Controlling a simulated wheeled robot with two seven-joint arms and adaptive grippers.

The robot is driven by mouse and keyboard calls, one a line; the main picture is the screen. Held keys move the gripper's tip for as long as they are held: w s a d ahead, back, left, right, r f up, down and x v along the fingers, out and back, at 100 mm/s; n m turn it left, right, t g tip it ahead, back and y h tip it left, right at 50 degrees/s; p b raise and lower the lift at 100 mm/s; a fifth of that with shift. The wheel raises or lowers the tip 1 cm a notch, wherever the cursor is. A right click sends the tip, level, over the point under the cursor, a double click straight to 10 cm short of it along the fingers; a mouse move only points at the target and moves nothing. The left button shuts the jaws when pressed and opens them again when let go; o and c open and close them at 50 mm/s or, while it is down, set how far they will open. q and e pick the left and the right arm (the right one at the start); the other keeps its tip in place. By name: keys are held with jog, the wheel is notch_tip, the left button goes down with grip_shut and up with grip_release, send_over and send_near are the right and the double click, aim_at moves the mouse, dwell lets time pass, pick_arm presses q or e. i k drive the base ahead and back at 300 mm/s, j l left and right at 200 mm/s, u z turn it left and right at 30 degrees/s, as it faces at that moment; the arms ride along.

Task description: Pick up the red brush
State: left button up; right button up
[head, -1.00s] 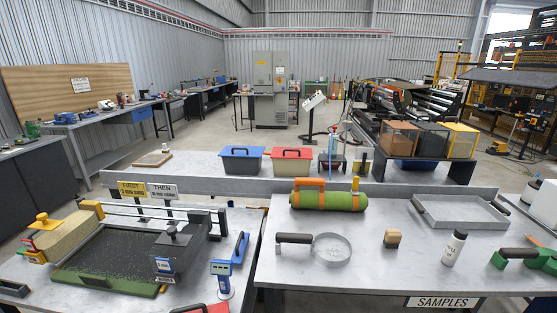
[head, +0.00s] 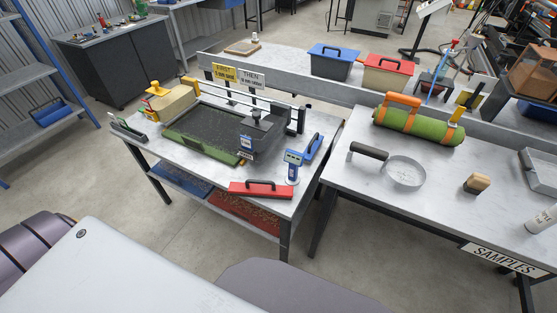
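The red brush (head: 262,189), a long red block with a black handle on top, lies at the front right edge of the left table (head: 200,158). Nothing covers it. A blue brush-like tool (head: 314,147) with a dark handle is near the table's right edge. A small blue and white device (head: 293,167) stands between them. Neither of my grippers shows in the head view.
A green-framed tray of dark granules (head: 205,131) fills the table's middle. A gap separates this table from the samples table (head: 320,186), which holds a green turf roll (head: 420,126) and a round sieve (head: 403,173). Open floor (head: 120,195) lies at the left.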

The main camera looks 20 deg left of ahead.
aim_at(252, 188)
jog(key=u, duration=1.35)
